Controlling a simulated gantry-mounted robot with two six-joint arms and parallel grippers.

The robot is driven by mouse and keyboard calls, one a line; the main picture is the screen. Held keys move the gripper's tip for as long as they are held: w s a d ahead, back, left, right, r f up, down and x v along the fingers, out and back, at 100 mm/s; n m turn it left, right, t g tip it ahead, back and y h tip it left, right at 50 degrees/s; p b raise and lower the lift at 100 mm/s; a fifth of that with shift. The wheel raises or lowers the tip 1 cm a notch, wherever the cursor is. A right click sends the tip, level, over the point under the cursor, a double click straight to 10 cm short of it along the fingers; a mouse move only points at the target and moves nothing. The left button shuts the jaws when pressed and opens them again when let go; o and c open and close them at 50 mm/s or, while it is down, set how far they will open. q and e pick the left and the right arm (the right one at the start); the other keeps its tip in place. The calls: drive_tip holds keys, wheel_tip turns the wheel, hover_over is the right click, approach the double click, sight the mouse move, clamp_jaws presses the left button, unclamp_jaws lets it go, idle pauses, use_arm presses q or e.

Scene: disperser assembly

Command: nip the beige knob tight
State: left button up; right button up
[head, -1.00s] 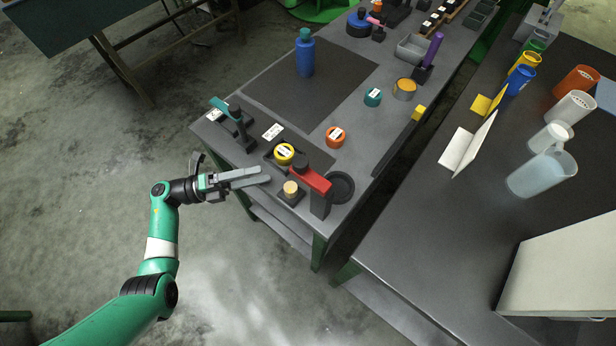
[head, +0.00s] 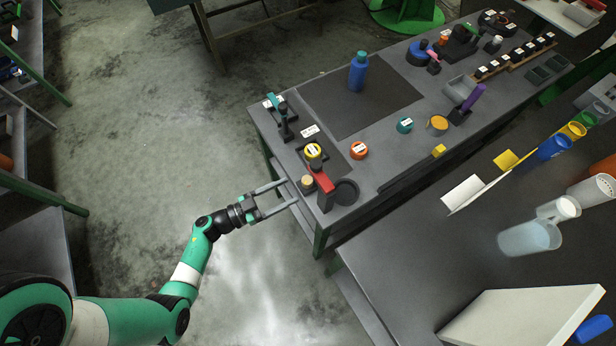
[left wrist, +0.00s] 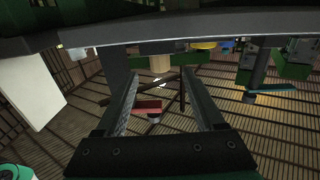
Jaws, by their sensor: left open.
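The beige knob (head: 307,182) is a short round cylinder at the near edge of the grey bench, beside a red-topped clamp-like part (head: 320,180). My left gripper (head: 290,193) is open and empty, its two fingers pointing at the knob from the left, just short of it. In the left wrist view the knob (left wrist: 160,63) shows beyond and between the spread fingers, apart from both. That view looks upside down, with the red part (left wrist: 150,107) lower in it. My right gripper is in neither view.
A dark round dish (head: 346,192) lies right of the red part. The floor left of the bench is clear.

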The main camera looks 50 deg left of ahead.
sight(302, 185)
use_arm(q)
drive_tip(key=b+x, duration=0.1)
drive_tip(key=x, duration=0.6)
drive_tip(key=shift+w+d+b, duration=0.1)
drive_tip(key=shift+w+b, duration=0.3)
clamp_jaws()
